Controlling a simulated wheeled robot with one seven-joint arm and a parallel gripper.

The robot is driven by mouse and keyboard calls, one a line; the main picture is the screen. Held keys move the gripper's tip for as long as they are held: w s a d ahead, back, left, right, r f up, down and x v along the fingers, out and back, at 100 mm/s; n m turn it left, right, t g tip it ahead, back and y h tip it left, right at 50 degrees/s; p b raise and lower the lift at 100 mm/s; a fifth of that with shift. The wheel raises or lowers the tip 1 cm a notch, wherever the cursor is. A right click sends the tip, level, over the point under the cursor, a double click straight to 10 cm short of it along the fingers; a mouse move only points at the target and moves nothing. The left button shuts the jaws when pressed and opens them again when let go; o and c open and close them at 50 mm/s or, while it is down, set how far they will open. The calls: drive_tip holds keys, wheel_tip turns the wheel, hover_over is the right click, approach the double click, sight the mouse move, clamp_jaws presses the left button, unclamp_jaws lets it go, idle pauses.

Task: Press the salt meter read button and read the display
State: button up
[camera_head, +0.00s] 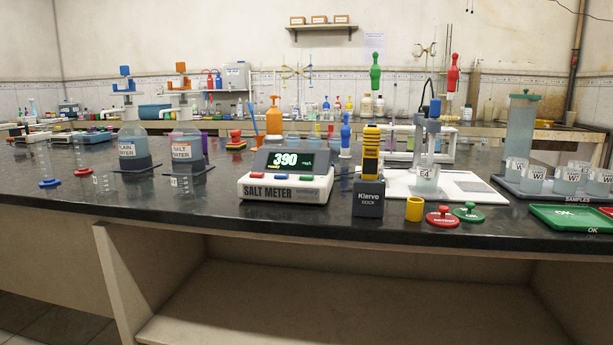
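The salt meter (285,189) stands near the front edge of the dark bench, a white box labelled SALT METER with a tilted black display (292,160). The display is lit and reads 390 in green, with small unit text at its right and tiny text below that is too small to read for sure. On its sloped top lie a red button (256,175), a blue button (281,177) and a green button (307,178); which one is the read button I cannot tell. My gripper is not in view.
A black Klervo dock (368,197) with a yellow-and-black device (371,150) stands right of the meter. A beaker (426,178) marked E4 sits on a white plate. Salt water (181,150) and plain water (132,150) bottles stand left. Sample beakers (532,179) and a green OK tray (570,219) are right.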

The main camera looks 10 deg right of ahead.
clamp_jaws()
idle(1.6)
